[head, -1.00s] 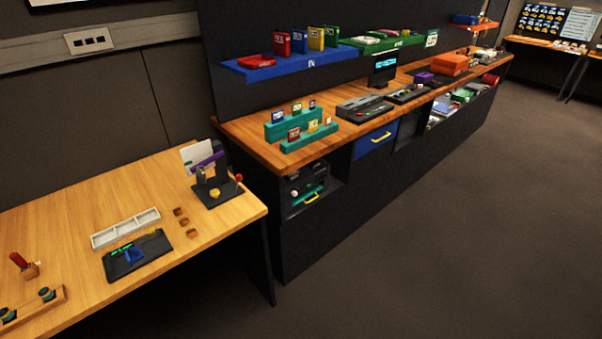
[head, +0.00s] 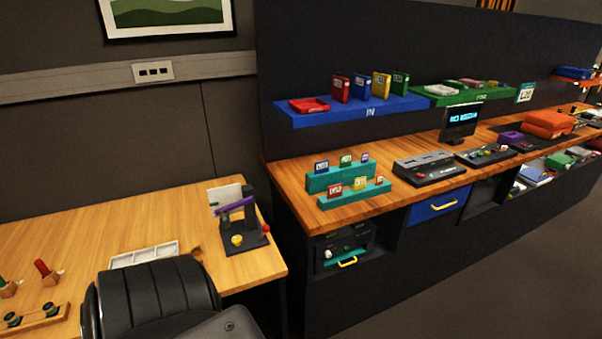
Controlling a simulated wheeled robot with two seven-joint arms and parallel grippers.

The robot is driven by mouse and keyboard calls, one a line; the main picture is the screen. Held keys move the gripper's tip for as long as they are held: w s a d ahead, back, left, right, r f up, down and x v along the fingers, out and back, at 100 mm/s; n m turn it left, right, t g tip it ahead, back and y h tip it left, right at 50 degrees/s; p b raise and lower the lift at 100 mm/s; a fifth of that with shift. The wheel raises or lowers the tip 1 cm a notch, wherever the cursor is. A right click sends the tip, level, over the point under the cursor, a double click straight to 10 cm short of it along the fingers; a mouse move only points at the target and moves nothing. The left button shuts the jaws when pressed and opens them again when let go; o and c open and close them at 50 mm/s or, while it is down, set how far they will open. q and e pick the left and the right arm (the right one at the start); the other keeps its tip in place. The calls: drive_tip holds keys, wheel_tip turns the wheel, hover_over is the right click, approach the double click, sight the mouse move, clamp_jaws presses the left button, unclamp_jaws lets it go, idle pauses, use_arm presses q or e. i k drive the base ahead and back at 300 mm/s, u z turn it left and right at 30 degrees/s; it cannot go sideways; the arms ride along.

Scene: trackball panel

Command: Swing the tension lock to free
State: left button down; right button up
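I cannot make out a tension lock for certain at this size. A dark stand (head: 252,236) with a tilted purple bar (head: 232,207), a yellow knob (head: 237,240) and a small red ball (head: 266,228) is at the right end of the left wooden desk. A low dark panel with small coloured controls (head: 487,154) lies on the long wooden counter, beside a black keyed device (head: 430,168). The dark panel with a blue part, seen earlier on the left desk, is hidden now. Neither gripper is in view.
The left desk (head: 110,225) holds a pale divided tray (head: 143,255) and a wooden rack (head: 40,317). The counter (head: 290,180) stands beside it, with teal stepped stands (head: 355,195), a monitor (head: 460,122) and a blue drawer (head: 437,207). Dark floor at right is clear.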

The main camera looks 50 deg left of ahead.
sight(265, 228)
drive_tip(key=u, duration=0.25)
drive_tip(key=i, duration=0.75)
drive_tip(key=u, duration=0.75)
drive_tip(key=i, duration=0.3)
drive_tip(key=u, duration=0.35)
